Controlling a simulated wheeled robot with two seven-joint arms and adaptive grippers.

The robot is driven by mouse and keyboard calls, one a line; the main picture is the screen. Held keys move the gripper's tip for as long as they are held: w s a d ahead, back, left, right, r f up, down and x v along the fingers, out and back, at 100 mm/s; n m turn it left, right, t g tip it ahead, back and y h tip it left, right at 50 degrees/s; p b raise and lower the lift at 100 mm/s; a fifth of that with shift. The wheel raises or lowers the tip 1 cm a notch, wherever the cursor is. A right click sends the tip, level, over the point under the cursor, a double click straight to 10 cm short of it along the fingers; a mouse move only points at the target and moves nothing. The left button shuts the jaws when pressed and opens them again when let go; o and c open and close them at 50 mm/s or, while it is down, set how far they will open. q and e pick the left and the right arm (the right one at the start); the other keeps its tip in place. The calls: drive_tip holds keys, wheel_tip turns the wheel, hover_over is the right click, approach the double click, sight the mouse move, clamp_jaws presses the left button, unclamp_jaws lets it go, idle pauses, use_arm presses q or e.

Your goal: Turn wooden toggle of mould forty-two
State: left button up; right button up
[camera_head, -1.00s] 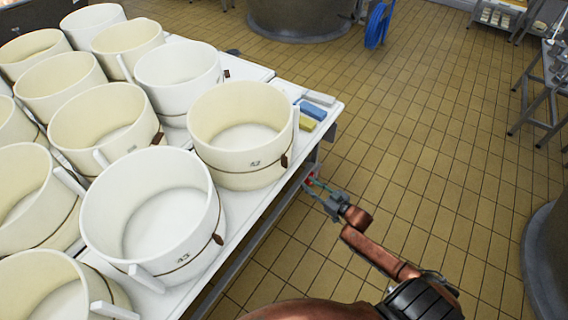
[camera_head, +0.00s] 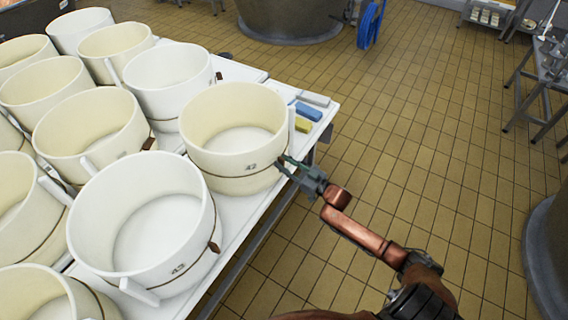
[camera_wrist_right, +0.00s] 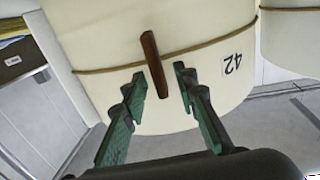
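Mould forty-two (camera_head: 225,125) is a cream, open-topped round tub at the table's right edge, its label "42" facing front. In the right wrist view its wall (camera_wrist_right: 110,40) fills the middle, with a thin cord around it. The brown wooden toggle (camera_wrist_right: 153,62) sits on the cord, slightly tilted from upright. My right gripper (camera_head: 281,165) is beside the mould's right side; in the wrist view its green fingers (camera_wrist_right: 160,82) are open, one on each side of the toggle's lower end. Contact with the toggle is not visible. In the head view the gripper hides the toggle. My left gripper is not in view.
Mould 43 (camera_head: 140,225) stands in front of mould forty-two, with several more moulds on the white table (camera_head: 222,232). Blue (camera_head: 308,111) and yellow (camera_head: 303,125) blocks lie behind it.

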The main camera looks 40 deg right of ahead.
drive_tip(key=shift+c, duration=0.3)
clamp_jaws()
